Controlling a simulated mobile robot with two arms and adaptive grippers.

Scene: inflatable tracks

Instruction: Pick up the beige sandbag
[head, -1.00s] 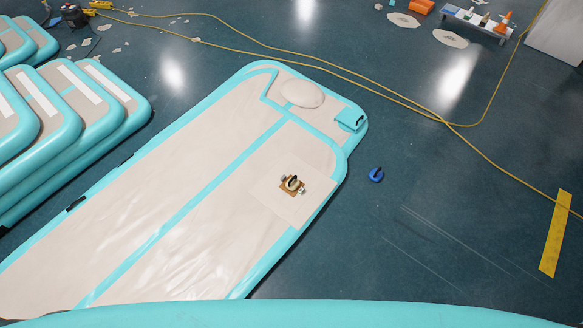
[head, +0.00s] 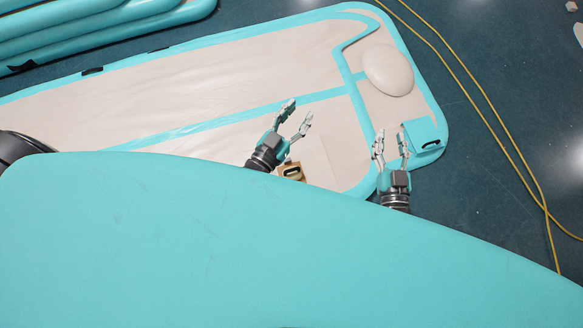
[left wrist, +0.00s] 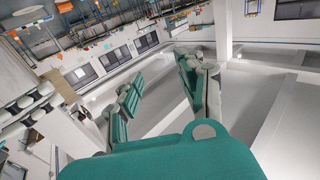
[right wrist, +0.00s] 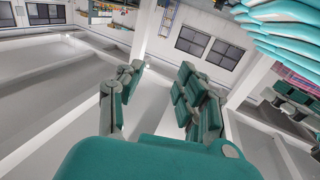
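The beige sandbag (head: 388,70) is a smooth, rounded oval lying on the far right end of the beige-and-teal inflatable track (head: 200,83) in the head view. My left gripper (head: 299,111) is open and empty above the track, left of and nearer than the sandbag. My right gripper (head: 391,135) is open and empty near the track's right end, nearer than the sandbag and apart from it. The wrist views show the spread fingers of the left (left wrist: 165,85) and right (right wrist: 155,90) grippers with nothing between them; the sandbag is not visible there.
A small brown object with a dark handle (head: 292,171) lies beside my left gripper, partly hidden. A teal pouch (head: 423,136) sits at the track's corner. Stacked teal tracks (head: 110,30) stand at the upper left. A yellow cable (head: 500,130) crosses the floor at right.

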